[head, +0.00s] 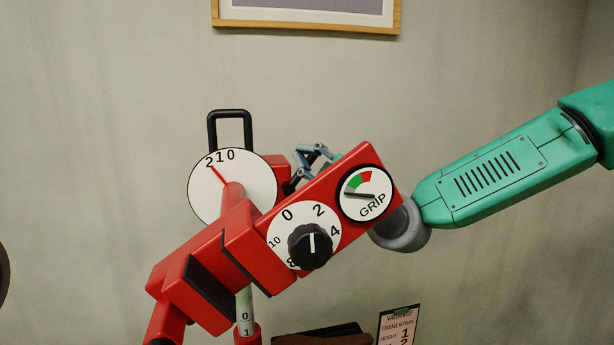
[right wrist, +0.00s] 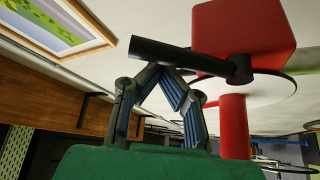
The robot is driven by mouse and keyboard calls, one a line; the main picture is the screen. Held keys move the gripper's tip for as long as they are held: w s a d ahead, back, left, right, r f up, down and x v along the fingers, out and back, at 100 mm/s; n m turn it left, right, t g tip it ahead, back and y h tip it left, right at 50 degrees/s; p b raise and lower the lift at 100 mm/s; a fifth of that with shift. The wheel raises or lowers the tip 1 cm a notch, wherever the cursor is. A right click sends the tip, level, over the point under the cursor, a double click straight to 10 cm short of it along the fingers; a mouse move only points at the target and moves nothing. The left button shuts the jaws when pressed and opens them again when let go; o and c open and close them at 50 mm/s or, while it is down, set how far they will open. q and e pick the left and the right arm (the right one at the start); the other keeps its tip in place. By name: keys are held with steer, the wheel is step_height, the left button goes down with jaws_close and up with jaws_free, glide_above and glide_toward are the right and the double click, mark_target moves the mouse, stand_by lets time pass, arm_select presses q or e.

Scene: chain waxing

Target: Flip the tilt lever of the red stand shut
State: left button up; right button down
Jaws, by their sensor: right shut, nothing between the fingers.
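The red stand's clamp head (head: 225,262) slants up to the right in the head view. Its round white dial (head: 255,187), with a red pointer, is behind the head. A black lever (right wrist: 180,57) pivots beside a red block (right wrist: 245,32) in the right wrist view; only a small dark piece shows near the fingers in the head view. My right gripper (head: 318,152) reaches behind the clamp head, which hides part of it. In the right wrist view its fingers (right wrist: 165,76) are shut and empty, with their tips close under the lever; contact is unclear. My left gripper is not in view.
The clamp head carries a black knob (head: 310,246) and a GRIP gauge (head: 366,194) close to my right wrist. A black loop handle (head: 230,115) rises behind the dial. A printed card (head: 398,325) stands lower right. A picture frame (head: 305,25) hangs on the wall.

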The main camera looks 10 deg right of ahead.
steer(key=d+f+m+t+h+b, duration=0.2)
steer(key=f+m+h+b, duration=0.2)
steer(key=m+h+b, duration=0.3)
steer(key=d+f+m+t+h+b, duration=0.1)
steer(key=f+m+h+b, duration=0.3)
steer(key=m, duration=1.3)
steer(key=shift+d+t+h+b, duration=0.4)
steer(key=shift+d+h+b, duration=0.4)
steer(key=shift+h+b, duration=1.65)
steer(key=shift+f+m+y+b, duration=0.1)
steer(key=shift+m+y+b, duration=0.3)
steer(key=shift+y+b, duration=0.25)
